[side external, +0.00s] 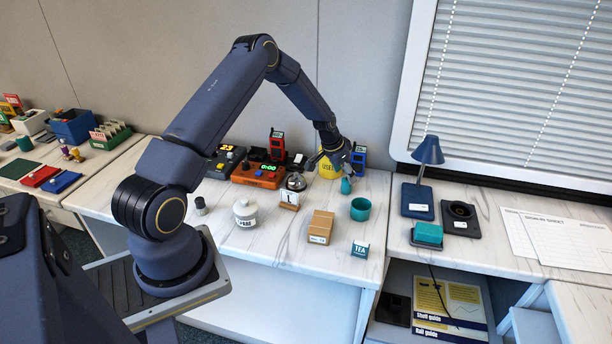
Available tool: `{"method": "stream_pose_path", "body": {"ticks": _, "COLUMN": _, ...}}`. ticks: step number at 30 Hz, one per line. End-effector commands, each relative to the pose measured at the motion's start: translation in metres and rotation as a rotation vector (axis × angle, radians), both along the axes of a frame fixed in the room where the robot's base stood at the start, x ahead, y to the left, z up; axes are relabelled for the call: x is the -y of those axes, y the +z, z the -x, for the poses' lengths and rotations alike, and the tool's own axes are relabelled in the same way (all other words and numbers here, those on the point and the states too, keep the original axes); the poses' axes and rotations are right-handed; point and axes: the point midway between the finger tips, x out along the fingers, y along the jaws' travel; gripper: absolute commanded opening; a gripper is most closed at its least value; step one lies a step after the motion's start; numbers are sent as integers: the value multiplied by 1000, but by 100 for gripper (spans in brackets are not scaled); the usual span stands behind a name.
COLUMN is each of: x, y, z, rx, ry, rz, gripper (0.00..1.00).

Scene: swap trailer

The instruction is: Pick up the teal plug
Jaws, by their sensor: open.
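A small teal piece (346,186), which looks like the teal plug, stands on the white marbled table just left of and behind a teal cup (360,209). My gripper (338,168) is open and close above the teal piece, in front of a yellow container (328,171). The fingers are small in this view, and I cannot tell whether they touch the piece or flank it.
A silver domed item (296,182) and a white card stand (289,200) are left of my gripper. A cardboard box (319,227), a TEA sign (360,249) and a lidded white jar (245,212) are nearer the front. A blue lamp (427,152) stands right.

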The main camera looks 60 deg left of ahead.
Motion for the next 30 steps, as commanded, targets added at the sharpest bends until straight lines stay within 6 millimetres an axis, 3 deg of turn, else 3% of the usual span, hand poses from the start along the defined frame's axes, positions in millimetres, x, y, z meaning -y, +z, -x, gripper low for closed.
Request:
{"method": "stream_pose_path", "body": {"ticks": 7, "x": -1, "y": -20, "z": -7, "rx": -1, "ry": -1, "rz": 0, "gripper": 70}}
{"method": "stream_pose_path", "body": {"ticks": 16, "x": -8, "y": -61, "z": -20, "rx": -1, "ry": -1, "rz": 0, "gripper": 70}}
{"method": "stream_pose_path", "body": {"ticks": 24, "x": -8, "y": -64, "z": -22, "rx": 0, "ry": -1, "rz": -1, "gripper": 70}}
{"method": "stream_pose_path", "body": {"ticks": 30, "x": -8, "y": -64, "z": -22, "rx": 0, "ry": -1, "rz": -1, "gripper": 51}}
